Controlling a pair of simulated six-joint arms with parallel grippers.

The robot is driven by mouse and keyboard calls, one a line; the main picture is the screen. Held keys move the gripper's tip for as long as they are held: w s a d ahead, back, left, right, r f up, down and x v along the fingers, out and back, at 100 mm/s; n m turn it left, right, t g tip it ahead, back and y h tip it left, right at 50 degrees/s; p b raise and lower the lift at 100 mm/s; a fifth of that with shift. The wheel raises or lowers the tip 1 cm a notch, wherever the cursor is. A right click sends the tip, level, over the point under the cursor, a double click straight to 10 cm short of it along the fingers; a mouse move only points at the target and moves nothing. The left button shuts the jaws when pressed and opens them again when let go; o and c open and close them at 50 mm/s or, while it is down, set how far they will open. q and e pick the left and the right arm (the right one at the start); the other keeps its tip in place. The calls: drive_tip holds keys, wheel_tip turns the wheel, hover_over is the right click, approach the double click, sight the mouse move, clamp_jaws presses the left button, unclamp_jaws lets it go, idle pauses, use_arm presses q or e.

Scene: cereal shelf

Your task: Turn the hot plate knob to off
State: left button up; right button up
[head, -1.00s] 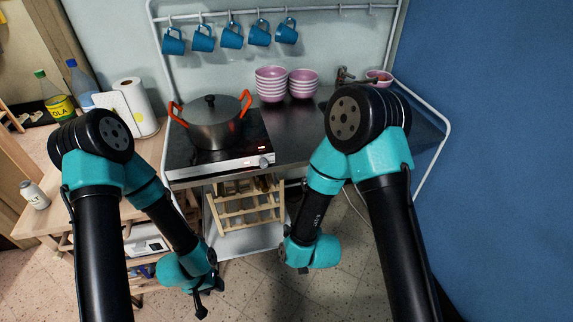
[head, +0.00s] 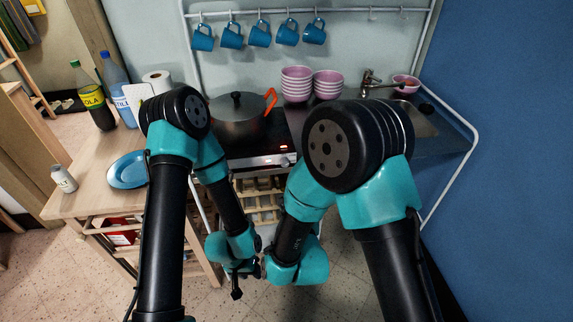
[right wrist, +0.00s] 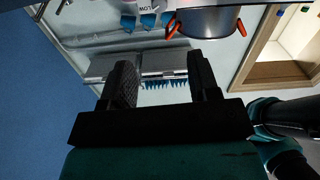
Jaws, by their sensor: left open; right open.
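The hot plate (head: 262,161) is a dark slab on the metal counter with a light front panel and small red display marks. Its knob is not clearly visible in the head view; my right arm covers the panel's right end. A grey pot (head: 237,125) with orange handles stands on the hot plate. My left gripper (head: 237,287) is open and empty, low in front of the counter. My right gripper is hidden behind my right arm in the head view. In the right wrist view the right gripper (right wrist: 162,82) has its fingers apart with nothing held between them.
Pink bowls (head: 297,84) and a sink tap (head: 369,77) are to the right of the pot. Blue mugs (head: 260,34) hang above. On the left, a wooden table (head: 85,196) holds a blue plate (head: 128,169), bottles (head: 93,98) and a small white jar (head: 64,179).

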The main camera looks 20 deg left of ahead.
sight(285, 165)
drive_tip(key=x, duration=1.7)
drive_tip(key=shift+w, duration=0.2)
drive_tip(key=c, duration=0.9)
